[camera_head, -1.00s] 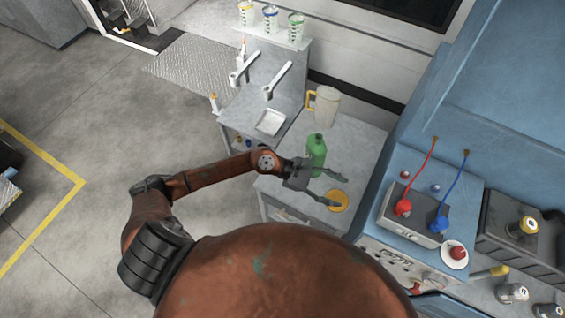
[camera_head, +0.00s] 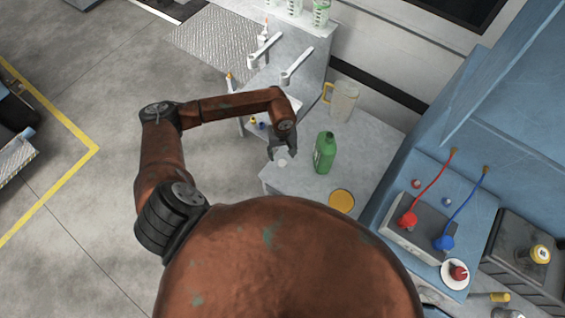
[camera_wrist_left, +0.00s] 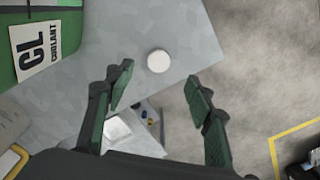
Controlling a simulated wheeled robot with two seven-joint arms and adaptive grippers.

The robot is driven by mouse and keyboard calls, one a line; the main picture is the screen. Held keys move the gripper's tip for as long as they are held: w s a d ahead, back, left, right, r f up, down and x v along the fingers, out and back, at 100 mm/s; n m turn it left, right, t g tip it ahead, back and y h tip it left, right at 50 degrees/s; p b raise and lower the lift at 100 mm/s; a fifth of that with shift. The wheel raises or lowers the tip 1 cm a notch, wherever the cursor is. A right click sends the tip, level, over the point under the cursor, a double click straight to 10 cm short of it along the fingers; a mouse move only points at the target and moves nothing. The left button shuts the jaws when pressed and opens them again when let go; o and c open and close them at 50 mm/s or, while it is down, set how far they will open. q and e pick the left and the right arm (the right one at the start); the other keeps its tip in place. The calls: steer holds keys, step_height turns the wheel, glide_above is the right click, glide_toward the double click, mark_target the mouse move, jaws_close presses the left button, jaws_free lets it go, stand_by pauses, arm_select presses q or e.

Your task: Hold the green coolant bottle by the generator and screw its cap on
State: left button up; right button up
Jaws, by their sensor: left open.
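The green coolant bottle (camera_head: 325,155) stands upright on the grey worktop. In the left wrist view, its side with a "COOLANT" label (camera_wrist_left: 42,45) fills the top left corner. A white round cap (camera_wrist_left: 158,61) lies on the worktop near its edge. It also shows as a small pale disc in the head view (camera_head: 283,162). My left gripper (camera_head: 279,150) is open above the cap, left of the bottle and apart from it. In the left wrist view, the cap is beyond and between the open fingertips (camera_wrist_left: 161,84). My right gripper is not in view.
A beige jug with a yellow handle (camera_head: 342,101) stands behind the bottle, and a yellow disc (camera_head: 341,201) lies in front. A grey box (camera_head: 420,238) with red and blue leads is at right. A white tray (camera_wrist_left: 118,130) and two white-handled tools (camera_head: 297,64) are farther back.

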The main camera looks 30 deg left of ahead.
mark_target(282, 163)
arm_select(q)
steer(key=shift+f, duration=1.1)
step_height(282, 163, down, 4)
steer(key=shift+w+r+p, duration=0.1)
steer(key=shift+r+p, duration=0.15)
steer(key=shift+p, duration=0.5)
steer(key=shift+f, duration=0.5)
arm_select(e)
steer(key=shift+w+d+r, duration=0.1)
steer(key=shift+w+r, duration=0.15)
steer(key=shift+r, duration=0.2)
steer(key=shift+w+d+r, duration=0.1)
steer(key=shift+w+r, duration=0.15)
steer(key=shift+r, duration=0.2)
arm_select(q)
steer(key=shift+c, duration=0.3)
steer(key=c, duration=0.7)
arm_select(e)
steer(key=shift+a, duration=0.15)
arm_select(q)
steer(key=shift+r, duration=0.1)
